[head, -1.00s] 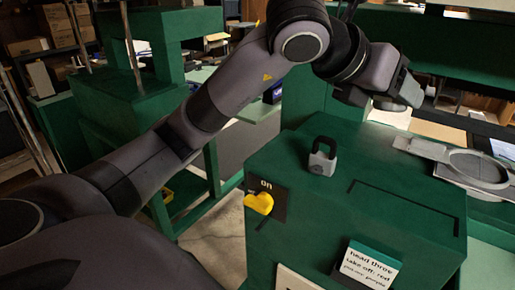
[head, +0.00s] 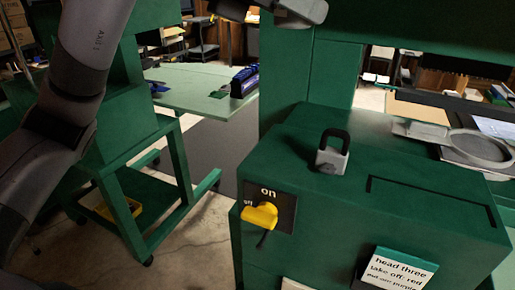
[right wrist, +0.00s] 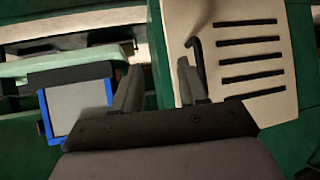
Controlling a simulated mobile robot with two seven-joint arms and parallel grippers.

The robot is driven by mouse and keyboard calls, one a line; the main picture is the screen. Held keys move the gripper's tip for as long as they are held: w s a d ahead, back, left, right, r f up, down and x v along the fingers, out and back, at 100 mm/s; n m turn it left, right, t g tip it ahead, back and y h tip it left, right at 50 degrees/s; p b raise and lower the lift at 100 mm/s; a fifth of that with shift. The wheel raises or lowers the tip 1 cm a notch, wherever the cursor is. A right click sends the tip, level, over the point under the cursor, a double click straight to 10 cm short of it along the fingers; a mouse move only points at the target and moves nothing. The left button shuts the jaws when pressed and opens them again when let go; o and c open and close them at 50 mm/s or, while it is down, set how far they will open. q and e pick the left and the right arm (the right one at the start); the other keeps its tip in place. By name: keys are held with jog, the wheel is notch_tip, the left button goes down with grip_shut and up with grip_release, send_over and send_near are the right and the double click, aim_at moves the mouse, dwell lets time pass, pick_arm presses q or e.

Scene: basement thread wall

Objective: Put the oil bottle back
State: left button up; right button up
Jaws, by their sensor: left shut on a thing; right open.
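No oil bottle can be made out in either view. My left gripper (head: 301,10) is at the top edge of the head view, above and behind the green machine cabinet. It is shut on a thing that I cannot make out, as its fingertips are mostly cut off. My right gripper (right wrist: 159,70) shows in the right wrist view with its two fingers apart and nothing between them. It faces a pale panel with black slots (right wrist: 245,60) and a blue-framed grey plate (right wrist: 78,108).
The green cabinet (head: 300,190) carries a padlock (head: 333,152), a yellow switch (head: 260,215) marked "on" and a note card (head: 398,270). A round grey tray (head: 478,148) lies at right. A pale green table (head: 200,88) stands behind; grey floor shows between.

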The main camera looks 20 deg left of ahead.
pick_arm(q)
jog(key=shift+a, duration=0.2)
jog(key=shift+s+a+f, duration=0.1)
jog(key=shift+f, duration=0.05)
jog(key=b, duration=0.2)
send_over(279, 153)
notch_tip(279, 153, down, 15)
jog(key=shift+f, duration=2.25)
